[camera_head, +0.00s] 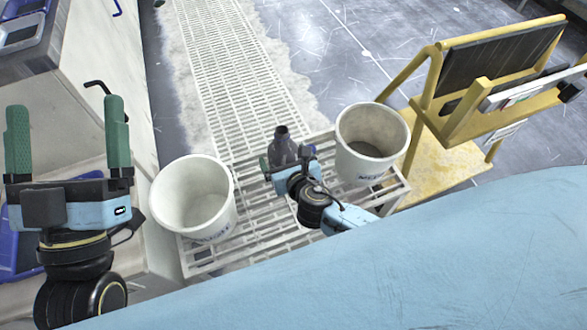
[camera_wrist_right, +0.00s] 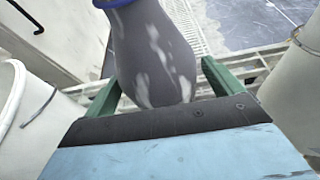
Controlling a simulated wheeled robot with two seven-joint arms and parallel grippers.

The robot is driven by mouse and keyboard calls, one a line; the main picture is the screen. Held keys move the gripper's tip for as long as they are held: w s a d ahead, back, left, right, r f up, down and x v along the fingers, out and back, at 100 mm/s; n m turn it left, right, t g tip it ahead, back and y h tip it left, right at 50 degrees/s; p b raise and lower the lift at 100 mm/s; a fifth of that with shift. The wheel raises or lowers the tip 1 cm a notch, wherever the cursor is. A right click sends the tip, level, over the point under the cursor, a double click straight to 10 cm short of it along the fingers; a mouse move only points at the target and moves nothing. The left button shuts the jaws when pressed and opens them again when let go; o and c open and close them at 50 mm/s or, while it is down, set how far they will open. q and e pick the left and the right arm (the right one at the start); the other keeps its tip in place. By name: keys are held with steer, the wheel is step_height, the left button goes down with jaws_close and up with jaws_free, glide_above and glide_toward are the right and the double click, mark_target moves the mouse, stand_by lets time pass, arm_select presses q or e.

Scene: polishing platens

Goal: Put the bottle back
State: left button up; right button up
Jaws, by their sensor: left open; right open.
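A dark grey bottle (camera_head: 283,147) stands upright on a white slatted rack (camera_head: 262,236) between two white buckets. In the right wrist view the bottle (camera_wrist_right: 152,55) has pale streaks and a blue ring near the top edge of the picture. My right gripper (camera_head: 287,160) is open, with its green fingers on both sides of the bottle's lower part. Whether the fingers touch it, I cannot tell. My left gripper (camera_head: 66,140) is open and empty at the left, its green fingers pointing up, well apart from the bottle.
One white bucket (camera_head: 163,195) stands left of the bottle and another (camera_head: 397,128) stands right of it, both close to my right gripper. A yellow frame cart (camera_head: 447,160) is at the right. A pale grating walkway (camera_head: 230,65) runs behind the rack.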

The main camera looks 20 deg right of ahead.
steer(key=p+v, duration=0.4)
steer(key=v, duration=0.8)
arm_select(q)
step_height(320, 180, down, 15)
steer(key=a+g+y, duration=0.2)
steer(key=g+y, duration=0.1)
steer(key=g, duration=0.8)
steer(key=shift+w+a+y, duration=0.2)
steer(key=shift+a+y, duration=0.1)
steer(key=shift+y, duration=0.1)
arm_select(e)
step_height(320, 180, up, 19)
steer(key=d+m+y, duration=0.2)
steer(key=d+m, duration=0.1)
steer(key=m, duration=3)
steer(key=shift+s+r+m+g+y, duration=0.15)
steer(key=shift+s+m+g+y, duration=0.15)
steer(key=shift+s+m+g, duration=0.15)
